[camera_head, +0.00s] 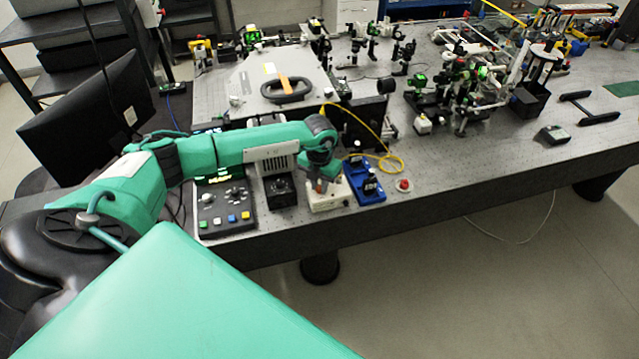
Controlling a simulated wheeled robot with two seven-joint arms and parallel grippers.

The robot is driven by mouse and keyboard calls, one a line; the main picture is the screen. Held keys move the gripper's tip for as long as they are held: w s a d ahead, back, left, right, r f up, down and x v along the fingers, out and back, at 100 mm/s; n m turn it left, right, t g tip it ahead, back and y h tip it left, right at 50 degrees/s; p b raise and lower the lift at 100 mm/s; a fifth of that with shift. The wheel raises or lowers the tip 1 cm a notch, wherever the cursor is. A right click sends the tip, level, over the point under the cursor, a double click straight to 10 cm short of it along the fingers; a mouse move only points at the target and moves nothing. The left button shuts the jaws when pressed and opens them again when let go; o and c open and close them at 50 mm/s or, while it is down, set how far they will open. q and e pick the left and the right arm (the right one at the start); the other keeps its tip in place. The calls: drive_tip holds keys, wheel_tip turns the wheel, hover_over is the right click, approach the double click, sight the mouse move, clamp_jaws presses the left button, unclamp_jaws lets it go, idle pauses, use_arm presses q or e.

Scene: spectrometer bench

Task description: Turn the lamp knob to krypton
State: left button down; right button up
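My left gripper (321,184) points down over a small cream box (328,204) near the front edge of the bench. Its fingers are small and dark against the box, and I cannot tell whether they are open, shut or touching anything. A knob on the cream box, if there is one, is hidden by the gripper. A black box with a round dial (280,185) stands just left of it. No krypton label is readable on either box, so I cannot tell which bears the lamp knob. My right gripper is not in view.
A control panel (225,212) with coloured buttons stands at the left. A blue tray (366,185) with dark-capped bottles and a red button (403,185) are to the right. A yellow cable (388,163) loops behind them.

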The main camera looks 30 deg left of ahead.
use_arm(q)
drive_tip(key=shift+b, duration=0.4)
drive_tip(key=shift+f+m+b, duration=0.15)
drive_tip(key=shift+m+b, duration=0.55)
drive_tip(key=m+b, duration=1.4)
drive_tip(key=b, duration=0.2)
drive_tip(key=shift+w, duration=0.1)
drive_tip(key=shift+m+b, duration=0.85)
drive_tip(key=shift+m, duration=0.05)
drive_tip(key=shift+m+b, duration=0.3)
drive_tip(key=shift+r+m+b, duration=0.25)
drive_tip(key=shift+m+b, duration=0.55)
drive_tip(key=shift+m, duration=0.4)
